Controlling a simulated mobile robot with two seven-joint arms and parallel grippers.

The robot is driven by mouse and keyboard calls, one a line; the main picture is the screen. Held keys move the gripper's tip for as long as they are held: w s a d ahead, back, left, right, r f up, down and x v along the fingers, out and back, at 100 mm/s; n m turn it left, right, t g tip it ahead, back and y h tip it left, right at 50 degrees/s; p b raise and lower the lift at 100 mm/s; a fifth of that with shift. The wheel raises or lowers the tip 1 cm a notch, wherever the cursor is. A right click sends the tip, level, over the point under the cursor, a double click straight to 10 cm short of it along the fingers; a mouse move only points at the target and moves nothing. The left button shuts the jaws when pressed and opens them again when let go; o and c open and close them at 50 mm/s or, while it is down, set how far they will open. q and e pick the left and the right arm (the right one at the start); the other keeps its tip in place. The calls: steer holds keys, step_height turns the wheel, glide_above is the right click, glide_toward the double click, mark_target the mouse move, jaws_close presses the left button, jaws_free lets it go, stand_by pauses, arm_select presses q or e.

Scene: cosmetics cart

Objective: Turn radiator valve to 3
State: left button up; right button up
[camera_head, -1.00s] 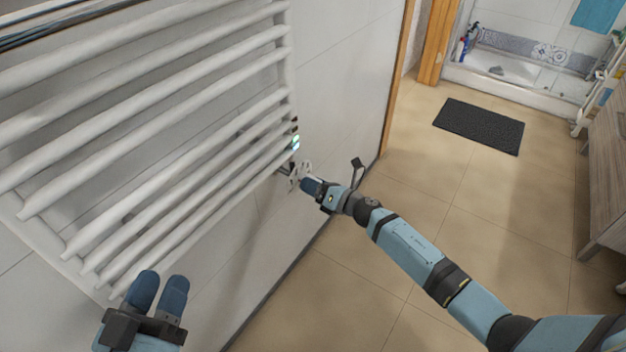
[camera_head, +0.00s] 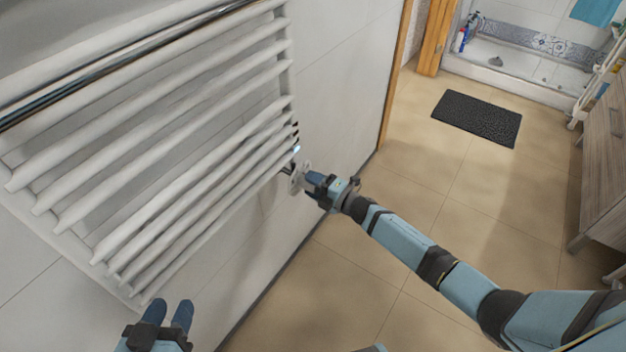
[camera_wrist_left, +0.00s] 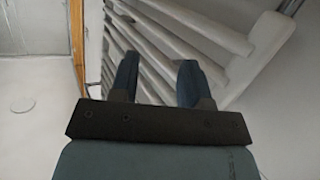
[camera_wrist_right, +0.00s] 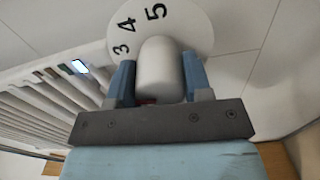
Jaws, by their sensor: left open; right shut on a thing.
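The white radiator valve knob (camera_wrist_right: 160,72) sits between the fingers of my right gripper (camera_wrist_right: 160,85), which is shut on it. Behind it a white dial disc (camera_wrist_right: 188,18) shows the numbers 3, 4 and 5, with 3 at the left and 5 near the top. Other numbers are out of view. In the head view the valve dial (camera_head: 297,178) is at the radiator's lower right corner, with my right gripper (camera_head: 312,183) at it.
The white towel radiator (camera_head: 190,140) fills the wall at the left. A small lit display (camera_wrist_right: 80,66) is on the radiator beside the valve. A dark mat (camera_head: 477,118) lies on the tiled floor, and a wooden cabinet (camera_head: 605,150) stands at the right. The floor between is clear.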

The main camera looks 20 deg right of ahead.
arm_select(q)
steer(key=shift+s+a+f+g+y+p, duration=0.15)
steer(key=shift+s+a+f+g+p, duration=0.1)
steer(key=shift+f, duration=0.25)
steer(key=shift+s+a+f+g+y+p, duration=0.1)
steer(key=shift+s+a+f+g+p, duration=0.1)
steer(key=shift+f, duration=0.25)
steer(key=shift+s+a+f+g+y+p, duration=0.15)
steer(key=shift+s+a+f+g, duration=0.1)
steer(key=shift+f, duration=0.25)
arm_select(e)
steer(key=shift+m, duration=1.3)
steer(key=o, duration=0.9)
arm_select(q)
steer(key=shift+w+r, duration=0.1)
steer(key=shift+r, duration=0.1)
arm_select(e)
steer(key=shift+s+d, duration=0.25)
steer(key=shift+s, duration=0.1)
arm_select(q)
steer(key=shift+s+a+f+g+y+p, duration=0.3)
steer(key=shift+a+f+p, duration=0.15)
steer(key=shift+p, duration=0.7)
arm_select(e)
steer(key=shift+v, duration=6.5)
